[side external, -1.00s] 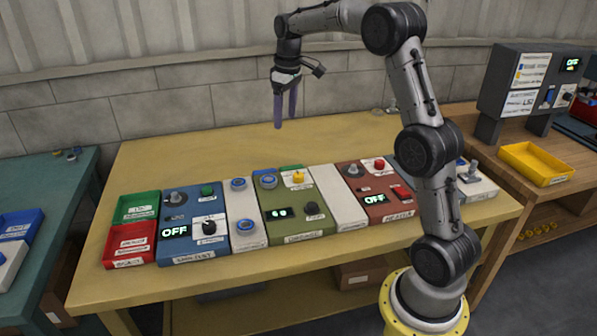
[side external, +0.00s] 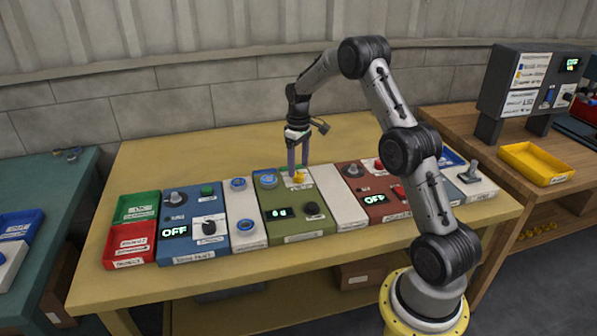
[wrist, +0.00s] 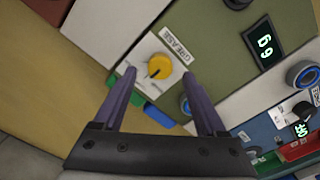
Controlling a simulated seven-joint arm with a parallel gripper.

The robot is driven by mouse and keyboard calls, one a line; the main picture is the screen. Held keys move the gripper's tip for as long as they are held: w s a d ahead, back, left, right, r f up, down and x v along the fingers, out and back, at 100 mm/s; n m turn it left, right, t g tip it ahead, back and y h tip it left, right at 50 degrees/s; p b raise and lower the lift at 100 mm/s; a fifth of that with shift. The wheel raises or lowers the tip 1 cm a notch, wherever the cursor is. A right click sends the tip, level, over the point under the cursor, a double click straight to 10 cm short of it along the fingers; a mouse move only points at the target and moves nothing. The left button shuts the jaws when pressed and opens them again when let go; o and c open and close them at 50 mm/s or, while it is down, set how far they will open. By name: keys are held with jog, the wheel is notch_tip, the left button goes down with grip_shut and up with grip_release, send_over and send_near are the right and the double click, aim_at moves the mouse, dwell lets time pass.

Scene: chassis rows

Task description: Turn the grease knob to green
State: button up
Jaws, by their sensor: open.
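The grease knob (wrist: 159,67) is a yellow dial with a dark pointer mark, on a white plate labelled GREASE (wrist: 178,46) in the wrist view. In the side view the yellow knob (side external: 298,178) sits at the top right of the olive-green panel (side external: 290,222). A green patch (wrist: 137,97) and a blue patch (wrist: 158,115) lie along the panel edge beside the plate in the wrist view. My gripper (side external: 298,172) is open, pointing down at the knob. In the wrist view its purple fingers (wrist: 158,75) are spread on either side of the knob, with nothing held between them.
The olive panel has a lit display (wrist: 264,44) and a black knob (side external: 312,208). A blue panel (side external: 190,245) showing OFF stands to the left, a red-brown panel (side external: 375,212) to the right. The table behind the panels (side external: 200,155) is clear.

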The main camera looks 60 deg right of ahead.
aim_at(298, 174)
jog(key=shift+f, duration=1.55)
grip_shut()
